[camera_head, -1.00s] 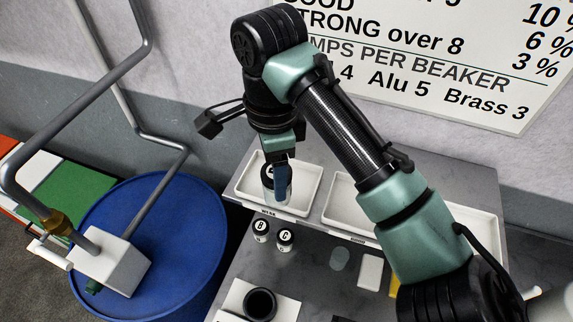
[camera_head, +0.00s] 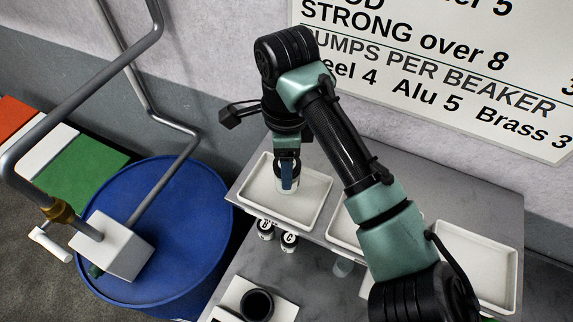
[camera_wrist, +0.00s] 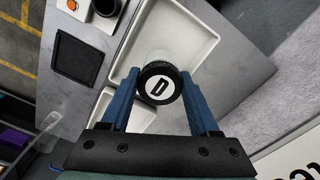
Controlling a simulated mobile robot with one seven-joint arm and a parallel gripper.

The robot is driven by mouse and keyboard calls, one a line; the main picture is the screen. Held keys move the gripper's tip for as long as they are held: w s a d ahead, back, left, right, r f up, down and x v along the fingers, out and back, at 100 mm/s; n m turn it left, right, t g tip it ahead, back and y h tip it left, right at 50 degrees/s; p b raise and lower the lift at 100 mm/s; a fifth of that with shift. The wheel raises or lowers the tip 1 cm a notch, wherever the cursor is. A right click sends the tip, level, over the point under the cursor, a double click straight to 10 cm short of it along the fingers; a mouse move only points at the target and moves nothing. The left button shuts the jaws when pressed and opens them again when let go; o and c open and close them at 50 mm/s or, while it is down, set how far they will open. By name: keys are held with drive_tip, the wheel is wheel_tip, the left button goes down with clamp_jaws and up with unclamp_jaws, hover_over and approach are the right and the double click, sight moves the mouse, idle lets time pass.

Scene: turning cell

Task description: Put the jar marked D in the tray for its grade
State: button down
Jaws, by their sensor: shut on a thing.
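My gripper (camera_head: 287,180) is shut on the jar marked D (camera_wrist: 158,88), with its blue fingers on both sides of the black lid in the wrist view. The jar is upright, and its D lid faces the wrist camera. In the head view my gripper hides most of the jar. The jar is over or in the left white tray (camera_head: 311,213); I cannot tell whether it touches the tray floor. The tray's label is hidden now. Two more white trays, a middle one (camera_head: 343,228) and a right one (camera_head: 490,255), stand along the same shelf.
Jars marked B (camera_head: 265,229) and C (camera_head: 289,241) stand just in front of the left tray. A black cup (camera_head: 257,304) sits on a white base nearer. A blue drum (camera_head: 150,240) with a pump stands at the left. A wall sign (camera_head: 440,70) hangs behind.

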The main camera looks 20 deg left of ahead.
drive_tip(key=shift+s+f, duration=0.1)
drive_tip(key=shift+f, duration=0.9)
drive_tip(key=shift+f, duration=0.1)
drive_tip(key=shift+c, duration=0.6)
unclamp_jaws()
wheel_tip(320, 180, up, 12)
drive_tip(key=shift+f+b, duration=0.2)
drive_tip(key=shift+b, duration=0.4)
drive_tip(key=shift+r, duration=0.4)
drive_tip(key=shift+a, duration=0.1)
